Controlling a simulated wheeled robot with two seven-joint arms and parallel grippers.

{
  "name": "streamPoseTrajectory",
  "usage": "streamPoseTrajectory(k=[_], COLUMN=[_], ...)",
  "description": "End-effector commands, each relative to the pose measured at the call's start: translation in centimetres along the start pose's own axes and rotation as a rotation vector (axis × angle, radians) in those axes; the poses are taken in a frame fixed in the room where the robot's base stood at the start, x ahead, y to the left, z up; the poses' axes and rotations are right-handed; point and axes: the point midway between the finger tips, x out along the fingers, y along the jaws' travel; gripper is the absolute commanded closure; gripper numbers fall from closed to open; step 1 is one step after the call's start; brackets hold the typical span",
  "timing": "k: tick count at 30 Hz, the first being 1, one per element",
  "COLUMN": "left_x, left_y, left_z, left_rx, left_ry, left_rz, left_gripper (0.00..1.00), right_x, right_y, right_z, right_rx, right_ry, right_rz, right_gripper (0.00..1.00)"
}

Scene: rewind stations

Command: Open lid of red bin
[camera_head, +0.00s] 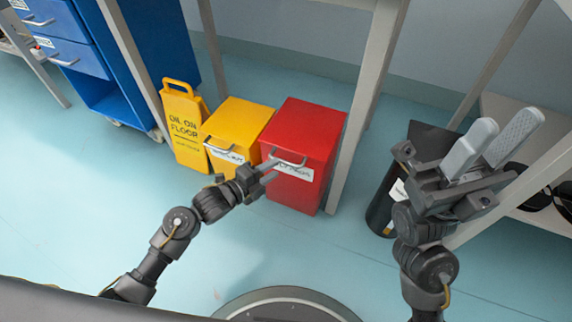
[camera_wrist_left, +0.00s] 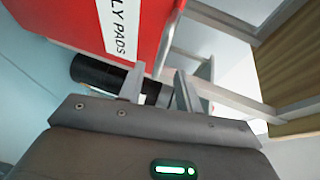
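The red bin (camera_head: 308,140) stands on the floor beside the yellow bin, its lid down. A silver handle (camera_head: 288,160) is on its front, above a white label. My left gripper (camera_head: 269,172) is at the front of the red bin, close to the left end of the handle. In the left wrist view the gripper's two fingers (camera_wrist_left: 160,88) are apart, with the red bin (camera_wrist_left: 75,22) and its white label just beyond. A metal bar shows near the fingers; I cannot tell whether they touch it. My right gripper (camera_head: 506,128) is raised at the right, open and empty.
A yellow bin (camera_head: 238,125) and a yellow floor sign (camera_head: 184,128) stand left of the red bin. A table leg (camera_head: 364,95) rises close on its right. A black cylindrical bin (camera_head: 380,205) stands further right. The floor in front is clear.

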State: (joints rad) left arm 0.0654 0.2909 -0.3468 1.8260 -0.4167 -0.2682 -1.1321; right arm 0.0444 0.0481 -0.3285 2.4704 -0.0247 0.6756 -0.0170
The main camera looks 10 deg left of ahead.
Motion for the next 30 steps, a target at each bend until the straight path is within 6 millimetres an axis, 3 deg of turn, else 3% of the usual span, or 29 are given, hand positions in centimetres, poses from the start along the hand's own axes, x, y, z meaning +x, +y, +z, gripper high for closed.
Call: streamPoseTrajectory(k=[3, 9, 22, 30], left_x=[2.4, 5.2, 6.1, 6.1], left_y=[0.3, 0.2, 0.1, 0.1], left_z=[0.0, -0.2, -0.2, -0.2], left_rx=[-0.001, 0.000, 0.000, 0.000], left_ry=[0.001, 0.004, 0.004, 0.003], left_rz=[-0.002, 0.001, 0.002, 0.002], left_gripper=[0.66, 0.66, 0.66, 1.00], right_x=[-0.1, 0.5, 0.9, 0.8], right_y=[-0.5, -1.1, -1.4, -1.4], right_z=[-0.1, -0.1, -0.2, -0.2], right_rx=[0.016, 0.035, 0.044, 0.044], right_ry=[0.028, 0.059, 0.072, 0.072], right_rz=[-0.012, -0.028, -0.035, -0.035], right_gripper=[0.64, 0.64, 0.64, 0.64])
